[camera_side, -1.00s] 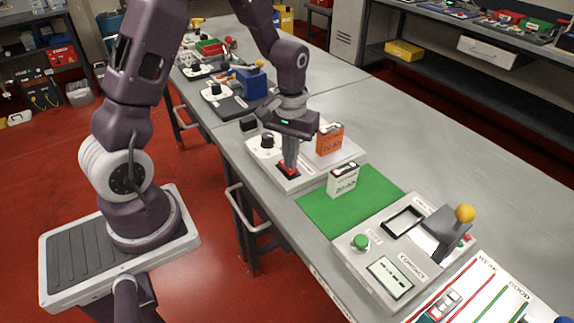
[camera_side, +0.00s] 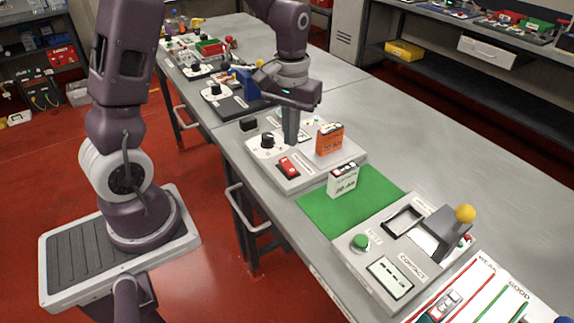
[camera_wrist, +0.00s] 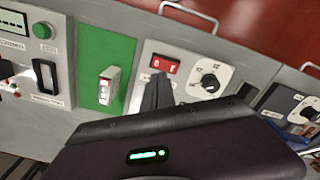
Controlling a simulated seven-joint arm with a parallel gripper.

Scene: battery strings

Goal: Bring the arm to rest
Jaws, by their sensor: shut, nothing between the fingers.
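My gripper (camera_side: 291,140) is shut and empty. In the side view it hangs over the grey panel with the red rocker switch (camera_side: 288,166) and the black dial (camera_side: 267,140), and its fingertips hide a part of that panel. The gap between the fingertips and the panel is hard to judge. In the wrist view the shut fingers (camera_wrist: 158,92) show just below the red switch (camera_wrist: 165,64), with the dial (camera_wrist: 209,82) to their right.
An orange battery block (camera_side: 330,139) stands on the panel. A white block (camera_side: 342,180) stands on the green mat (camera_side: 318,213). The contact tester (camera_side: 362,268) with a yellow-knobbed lever (camera_side: 465,214) is nearer the camera. The right part of the table (camera_side: 440,150) is bare.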

